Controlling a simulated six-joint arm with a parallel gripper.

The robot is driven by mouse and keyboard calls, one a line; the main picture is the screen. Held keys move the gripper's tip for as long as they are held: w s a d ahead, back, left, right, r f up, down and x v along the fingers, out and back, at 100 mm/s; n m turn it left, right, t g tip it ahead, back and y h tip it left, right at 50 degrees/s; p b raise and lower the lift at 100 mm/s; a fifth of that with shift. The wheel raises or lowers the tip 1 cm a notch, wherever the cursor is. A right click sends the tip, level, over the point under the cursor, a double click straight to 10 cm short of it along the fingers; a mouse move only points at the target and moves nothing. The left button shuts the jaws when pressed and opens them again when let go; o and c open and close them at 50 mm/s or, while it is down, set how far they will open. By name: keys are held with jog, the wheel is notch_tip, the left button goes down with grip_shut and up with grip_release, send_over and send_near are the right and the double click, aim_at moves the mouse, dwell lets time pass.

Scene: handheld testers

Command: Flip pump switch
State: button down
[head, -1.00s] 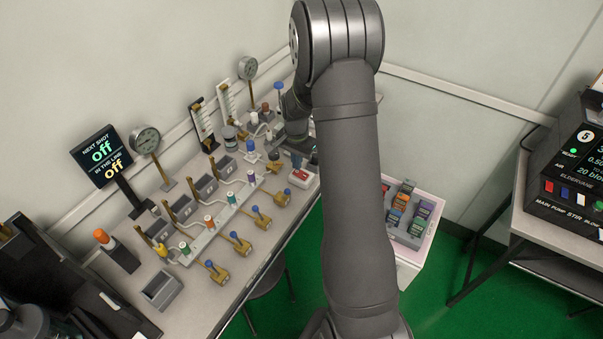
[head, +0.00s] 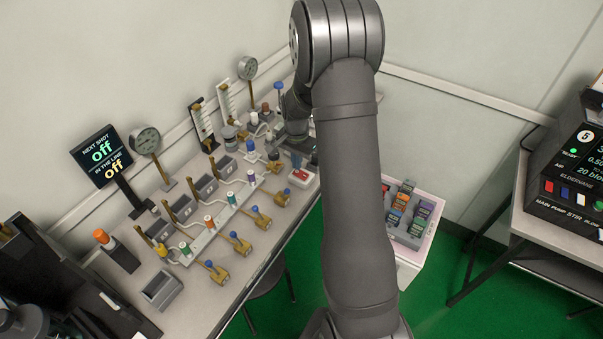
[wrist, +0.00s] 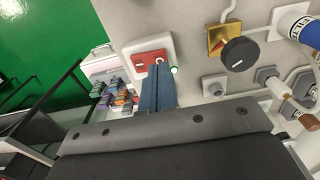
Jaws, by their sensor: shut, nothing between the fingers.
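A red switch (head: 300,174) on a small white box stands at the right end of the bench, just below my gripper (head: 297,158). It also shows in the wrist view (wrist: 140,60), where the blue fingertips (wrist: 158,70) overlap its lower right part. The fingers are together and empty. Whether they touch the switch I cannot tell. A green-white lamp or knob (wrist: 174,70) shows right beside the fingertips.
A brass valve with a black knob (wrist: 239,54) is close to the right of the fingers. Several blue-knobbed brass valves (head: 240,243) line the bench front. A pale bin of coloured boxes (head: 408,215) stands past the bench edge. A sign (head: 98,155) reads off twice.

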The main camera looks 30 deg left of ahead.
jog(key=shift+f, duration=0.95)
dwell(0.6)
jog(key=shift+r, duration=3.55)
jog(key=shift+f, duration=0.1)
notch_tip(320, 180, down, 7)
jog(key=shift+r, duration=0.1)
jog(key=shift+r, duration=0.1)
